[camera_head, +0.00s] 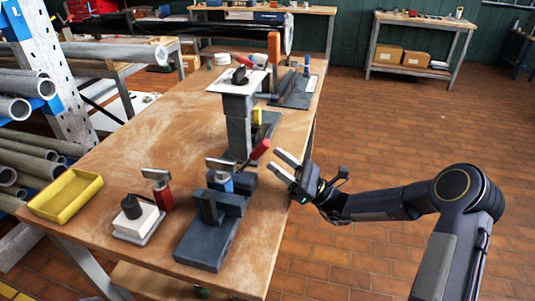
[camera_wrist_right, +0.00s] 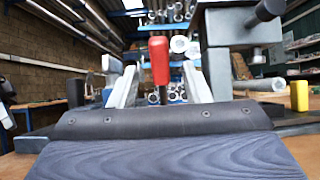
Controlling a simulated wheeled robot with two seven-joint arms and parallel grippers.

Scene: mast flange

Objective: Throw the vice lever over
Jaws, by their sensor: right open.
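The vice (camera_head: 212,222) is a dark grey block with a raised jaw, on the right front part of the wooden bench. Its lever has a red grip (camera_head: 259,149) that points up and to the right. My right gripper (camera_head: 276,163) is open at the bench's right edge, with its fingers pointing left, close to the red grip. In the right wrist view, the red grip (camera_wrist_right: 160,60) stands upright between the two pale fingers (camera_wrist_right: 158,88), with no clear contact. The lever's lower end is hidden there. My left gripper is not in view.
The bench (camera_head: 150,105) also holds a yellow tray (camera_head: 65,196), a white block with a black knob (camera_head: 137,222), a red-bodied tool (camera_head: 162,194) and a grey post (camera_head: 238,125) behind the vice. A long black tube (camera_head: 200,27) lies across the back. The floor at right is clear.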

